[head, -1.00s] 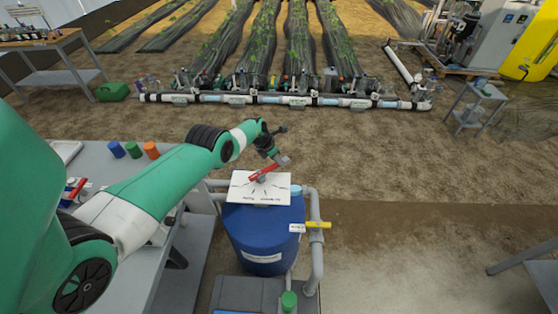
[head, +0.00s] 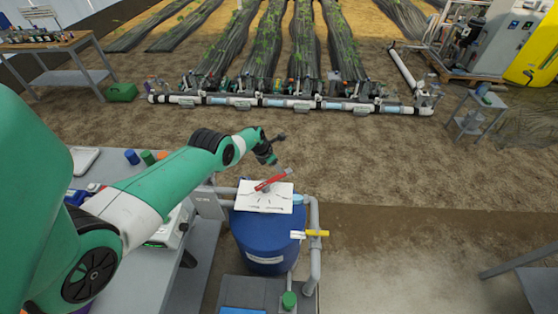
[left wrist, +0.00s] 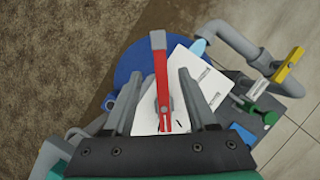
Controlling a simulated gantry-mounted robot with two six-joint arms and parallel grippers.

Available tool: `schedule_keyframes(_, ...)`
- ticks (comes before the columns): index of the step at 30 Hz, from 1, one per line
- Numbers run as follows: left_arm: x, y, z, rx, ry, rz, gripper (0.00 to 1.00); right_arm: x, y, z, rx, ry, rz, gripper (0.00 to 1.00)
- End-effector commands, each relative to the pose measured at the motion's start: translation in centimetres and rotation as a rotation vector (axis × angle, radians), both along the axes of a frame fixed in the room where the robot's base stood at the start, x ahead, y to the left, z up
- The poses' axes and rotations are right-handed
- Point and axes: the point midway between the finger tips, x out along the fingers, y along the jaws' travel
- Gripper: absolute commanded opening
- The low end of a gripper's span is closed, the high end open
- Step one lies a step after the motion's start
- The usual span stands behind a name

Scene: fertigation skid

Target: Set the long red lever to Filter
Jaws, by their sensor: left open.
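The long red lever (head: 271,180) sits on a white plate (head: 284,205) on top of a blue tank (head: 265,240). In the head view it slants up to the right. The printing on the plate is too small to read, so I cannot tell which mark the lever points at. My left gripper (head: 271,157) is above and behind the lever, apart from it in the head view. In the left wrist view the open fingers (left wrist: 160,74) stand either side of the red lever (left wrist: 160,65), with gaps on both sides. My right gripper is not in view.
A yellow-handled valve (head: 317,233) sits on the grey pipe right of the tank. A green cap (head: 289,300) is in front. A grey bench (head: 190,255) with coloured caps stands to the left. Bare soil behind the tank is free.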

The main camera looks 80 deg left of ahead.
Motion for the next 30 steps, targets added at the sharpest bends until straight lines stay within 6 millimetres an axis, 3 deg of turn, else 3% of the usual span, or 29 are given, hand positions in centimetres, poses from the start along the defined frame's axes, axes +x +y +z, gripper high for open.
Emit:
schedule_keyframes(1, -0.3, -0.1, 2.0, -0.001, 0.001, 0.001, 0.57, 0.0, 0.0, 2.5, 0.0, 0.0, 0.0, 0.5)
schedule_keyframes(9, -1.6, -0.6, 4.6, -0.001, 0.0, 0.001, 0.57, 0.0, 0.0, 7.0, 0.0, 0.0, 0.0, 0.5)
schedule_keyframes(21, -1.8, -0.7, 4.6, 0.0, 0.0, 0.0, 0.57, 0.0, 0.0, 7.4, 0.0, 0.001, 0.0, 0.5)
schedule_keyframes(22, -1.8, -0.7, 4.6, 0.0, -0.001, 0.0, 0.56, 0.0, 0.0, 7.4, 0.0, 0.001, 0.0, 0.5)
schedule_keyframes(28, -1.5, -0.1, 4.9, -0.023, -0.036, 0.127, 0.2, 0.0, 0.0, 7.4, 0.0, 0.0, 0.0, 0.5)
schedule_keyframes(30, 0.2, 1.9, 6.7, -0.023, -0.137, 0.275, 0.07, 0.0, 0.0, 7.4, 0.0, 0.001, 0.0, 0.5)
